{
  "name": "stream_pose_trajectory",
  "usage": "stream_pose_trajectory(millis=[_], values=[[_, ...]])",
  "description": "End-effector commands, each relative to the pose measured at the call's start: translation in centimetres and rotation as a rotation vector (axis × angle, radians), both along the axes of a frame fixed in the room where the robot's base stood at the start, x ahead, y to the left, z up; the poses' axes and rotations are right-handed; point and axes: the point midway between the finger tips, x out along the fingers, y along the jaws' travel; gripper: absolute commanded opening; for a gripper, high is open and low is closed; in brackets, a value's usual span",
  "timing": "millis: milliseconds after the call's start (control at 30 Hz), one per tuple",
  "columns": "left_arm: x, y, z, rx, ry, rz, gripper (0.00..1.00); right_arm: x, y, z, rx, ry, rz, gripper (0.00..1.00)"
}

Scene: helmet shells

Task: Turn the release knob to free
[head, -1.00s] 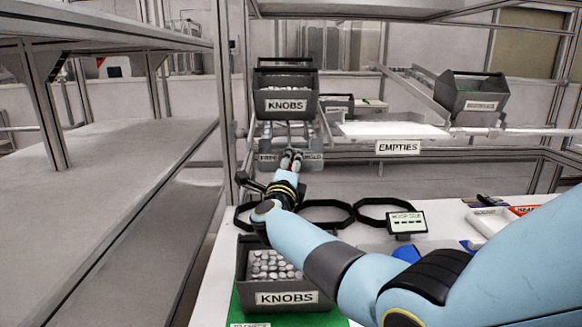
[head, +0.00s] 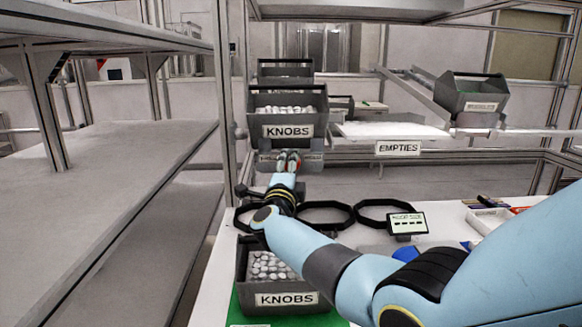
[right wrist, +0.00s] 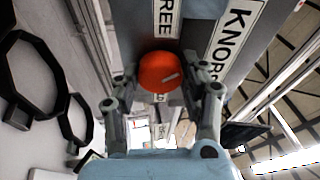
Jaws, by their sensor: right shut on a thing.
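The red round release knob (right wrist: 158,72) shows in the right wrist view, with a short pale mark on its face. It sits on a plate between lettering that reads FREE (right wrist: 167,18) and a second label mostly hidden by the knob and fingers. My right gripper (head: 289,160) is shut on the knob, its fingers on either side of it. In the head view the knob is mostly hidden by the fingers. A grey bin labelled KNOBS (head: 288,112), holding pale knobs, stands just above the plate. My left gripper is not in view.
Another dark bin (head: 285,70) stands behind it on the rack. A second KNOBS bin (head: 277,300) stands on the bench below my right arm. Black rings (head: 326,214) and a small display (head: 407,224) lie beyond. The EMPTIES lane (head: 390,131) is at the right.

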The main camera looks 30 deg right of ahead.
Motion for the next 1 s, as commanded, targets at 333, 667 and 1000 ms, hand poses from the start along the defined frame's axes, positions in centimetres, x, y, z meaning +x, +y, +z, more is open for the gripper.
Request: stream_pose_trajectory(millis=[333,667,1000], values=[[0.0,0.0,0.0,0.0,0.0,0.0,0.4,0.0,0.1,-0.2,0.0,0.005,0.001,0.11],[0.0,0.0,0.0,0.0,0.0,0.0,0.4,0.0,0.0,-0.1,-0.001,0.004,0.0,0.67],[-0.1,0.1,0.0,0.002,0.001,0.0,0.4,-1.3,1.3,-0.6,0.0,0.002,0.002,0.67]])
